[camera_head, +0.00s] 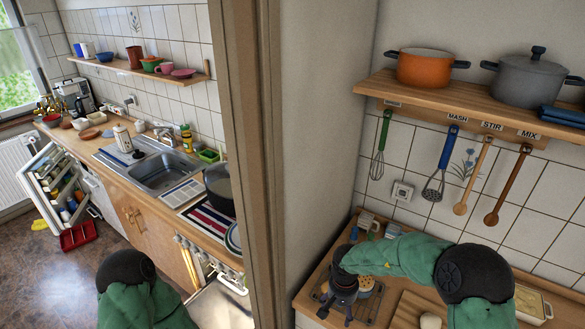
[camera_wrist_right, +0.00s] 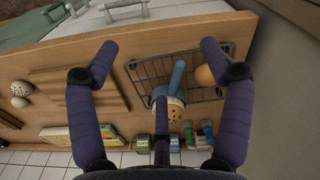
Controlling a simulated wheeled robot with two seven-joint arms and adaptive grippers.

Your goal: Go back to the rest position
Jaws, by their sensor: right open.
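My right gripper (camera_head: 344,286) is over the right counter in the head view, pointing down above a wire rack (camera_head: 322,298). In the right wrist view my right gripper (camera_wrist_right: 160,48) has its two fingers wide apart with nothing gripped. A pale, dotted round item with a blue handle (camera_wrist_right: 176,82) lies on the wire rack (camera_wrist_right: 140,72), seen between the fingers. A third finger partly overlaps it, and I cannot tell whether they touch. My left arm (camera_head: 140,300) shows at the lower left of the head view; its gripper is out of view.
A tan ball (camera_wrist_right: 205,75) lies on the rack. A wooden board (camera_head: 412,308) and a food box (camera_head: 533,304) are to the right. Utensils hang below a shelf (camera_head: 365,88) with pots. A door frame (camera_head: 250,150) separates this counter from the sink (camera_head: 170,172). The fridge (camera_head: 50,185) stands open.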

